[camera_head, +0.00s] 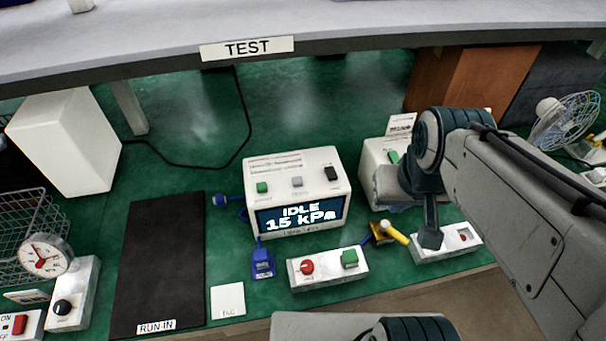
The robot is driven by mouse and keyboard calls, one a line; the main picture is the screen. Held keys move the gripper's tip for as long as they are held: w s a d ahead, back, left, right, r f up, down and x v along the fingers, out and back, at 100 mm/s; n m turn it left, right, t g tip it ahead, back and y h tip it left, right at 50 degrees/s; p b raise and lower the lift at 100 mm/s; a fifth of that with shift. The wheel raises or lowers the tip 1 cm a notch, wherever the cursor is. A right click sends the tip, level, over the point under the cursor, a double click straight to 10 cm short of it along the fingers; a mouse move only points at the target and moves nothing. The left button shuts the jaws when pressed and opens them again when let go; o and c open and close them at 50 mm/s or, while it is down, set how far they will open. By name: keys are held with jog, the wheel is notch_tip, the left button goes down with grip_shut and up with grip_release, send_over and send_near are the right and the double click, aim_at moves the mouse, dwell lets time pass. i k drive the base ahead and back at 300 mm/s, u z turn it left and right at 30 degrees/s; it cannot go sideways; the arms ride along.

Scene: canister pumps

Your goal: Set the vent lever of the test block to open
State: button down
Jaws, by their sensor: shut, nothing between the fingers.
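A small brass-coloured block with a yellow lever (395,232) sits at the bench front, right of centre; the lever slants down to the right. I take this for the test block's vent lever, but no label on it is legible. My gripper (430,238) points down just right of the yellow lever's end, with a small gap visible in the picture. It is shut and empty. A white display unit (318,178) left of it reads "IDLE 15 kPa". A blue fitting (262,264) stands in front of that unit.
A white control box (328,281) with a red knob and green button stands left of the lever. Another white box (462,246) lies beneath and right of my gripper. A white machine (372,170) stands behind. A black RUN-IN mat (160,255) lies left. A TEST shelf (130,50) overhangs the back.

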aim_at(384, 225)
jog(key=u, duration=1.4)
jog(key=k, duration=0.95)
jog(key=z, duration=1.45)
jog(key=i, duration=0.5)
jog(key=z, duration=0.05)
